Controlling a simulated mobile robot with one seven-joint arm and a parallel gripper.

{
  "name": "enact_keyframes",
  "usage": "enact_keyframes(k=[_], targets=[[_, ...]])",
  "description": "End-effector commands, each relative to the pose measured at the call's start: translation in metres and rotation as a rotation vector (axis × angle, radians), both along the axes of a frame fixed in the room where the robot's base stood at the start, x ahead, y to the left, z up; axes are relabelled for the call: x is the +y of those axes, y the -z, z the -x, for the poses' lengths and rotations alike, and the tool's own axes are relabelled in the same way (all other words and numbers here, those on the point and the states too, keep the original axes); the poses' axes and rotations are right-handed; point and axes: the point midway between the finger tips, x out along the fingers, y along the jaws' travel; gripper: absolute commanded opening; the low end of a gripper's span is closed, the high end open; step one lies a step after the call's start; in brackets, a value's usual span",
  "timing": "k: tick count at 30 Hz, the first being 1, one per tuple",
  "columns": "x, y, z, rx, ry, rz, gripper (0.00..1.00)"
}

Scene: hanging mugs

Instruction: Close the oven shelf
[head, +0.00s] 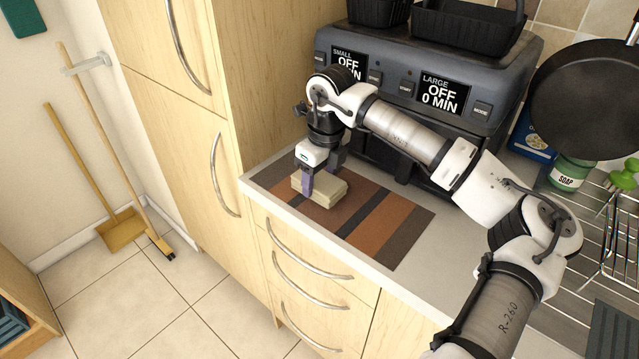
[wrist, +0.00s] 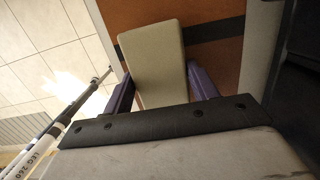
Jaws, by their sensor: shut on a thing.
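The oven (head: 388,83) is a dark grey countertop unit with small and large displays, both reading OFF. Its lower front is partly hidden behind my arm, so I cannot tell how its shelf or doors stand. My gripper (head: 320,183) is in front of the oven, pointing down, with purple fingers. It is shut on a beige block (head: 329,192) at the striped mat. In the wrist view the block (wrist: 153,58) sits between the two fingers of my gripper (wrist: 160,88). I cannot tell whether the block rests on the mat.
The striped mat (head: 385,225) lies on the counter. A tall wooden cabinet (head: 265,75) stands close on the left, with handled drawers (head: 310,290) below the counter. Black baskets (head: 465,32) sit on the oven. A pan (head: 585,98), soap jar (head: 568,175) and wire rack (head: 612,225) are right.

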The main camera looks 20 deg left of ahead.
Motion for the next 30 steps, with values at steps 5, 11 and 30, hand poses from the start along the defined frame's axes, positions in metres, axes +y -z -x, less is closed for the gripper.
enact_keyframes(k=[5,11,30], targets=[[0.000,-0.037,-0.001,-0.008,0.001,0.000,0.32],[0.001,-0.098,0.000,-0.008,0.001,-0.001,0.32],[0.000,-0.182,0.000,-0.001,-0.001,-0.001,0.32]])
